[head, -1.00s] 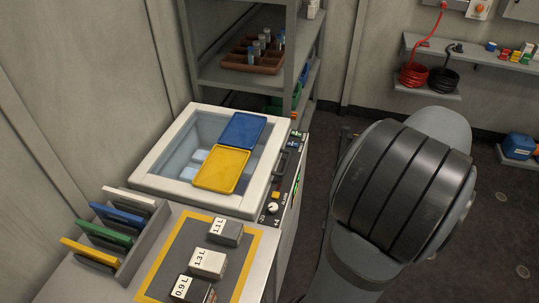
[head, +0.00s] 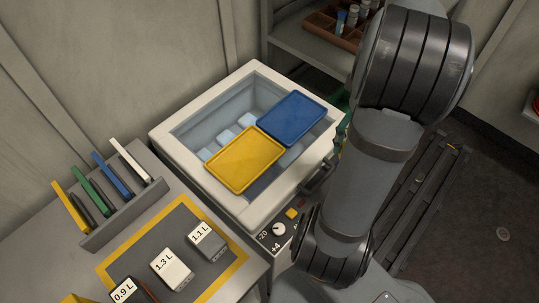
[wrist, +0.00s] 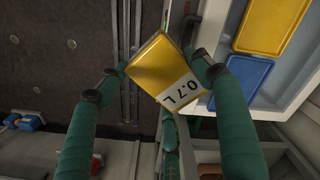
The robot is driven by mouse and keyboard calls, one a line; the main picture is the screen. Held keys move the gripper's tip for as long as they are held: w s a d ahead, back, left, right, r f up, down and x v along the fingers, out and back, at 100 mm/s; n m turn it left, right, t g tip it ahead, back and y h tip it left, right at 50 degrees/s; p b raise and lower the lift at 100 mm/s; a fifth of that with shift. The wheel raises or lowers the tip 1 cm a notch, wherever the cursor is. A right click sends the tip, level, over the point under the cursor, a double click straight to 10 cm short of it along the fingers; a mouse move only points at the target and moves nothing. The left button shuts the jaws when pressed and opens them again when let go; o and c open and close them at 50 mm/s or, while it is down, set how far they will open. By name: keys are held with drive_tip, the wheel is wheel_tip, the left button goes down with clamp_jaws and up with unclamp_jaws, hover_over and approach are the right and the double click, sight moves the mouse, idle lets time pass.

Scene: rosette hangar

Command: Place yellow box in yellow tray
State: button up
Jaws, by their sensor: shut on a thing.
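The yellow box (wrist: 163,72), labelled 0.7 L, is in my gripper (wrist: 156,75) in the wrist view. The two green fingers are shut on its opposite sides, and it sits tilted in the picture. The yellow tray (head: 245,160) lies flat and empty across the open top of a white-rimmed cooler in the head view. It also shows at the upper right of the wrist view (wrist: 269,25), apart from the box and to its right. My gripper and the held box are not seen in the head view, where my arm fills the right side.
A blue tray (head: 292,117) lies beside the yellow one on the cooler (head: 187,143). Boxes labelled 1.1 L (head: 208,241), 1.3 L (head: 171,269) and 0.9 L (head: 125,291) stand on the bench. A rack (head: 127,210) holds coloured plates. A shelf (head: 310,48) stands behind.

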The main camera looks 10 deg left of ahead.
drive_tip(key=w+a+f+n+b, duration=0.2)
drive_tip(key=w+a+f+n, duration=0.15)
drive_tip(key=a, duration=0.55)
drive_tip(key=n+p, duration=0.3)
drive_tip(key=n, duration=0.2)
hover_over(259, 146)
drive_tip(key=f, duration=0.8)
drive_tip(key=shift+d+f, duration=0.1)
drive_tip(key=shift+d, duration=0.1)
drive_tip(key=shift+a+f+p, duration=0.1)
drive_tip(key=shift+f+p, duration=0.25)
drive_tip(key=shift+f, duration=1.75)
drive_tip(key=shift+f, duration=0.2)
drive_tip(key=o, duration=1.4)
drive_tip(key=shift+r, duration=0.15)
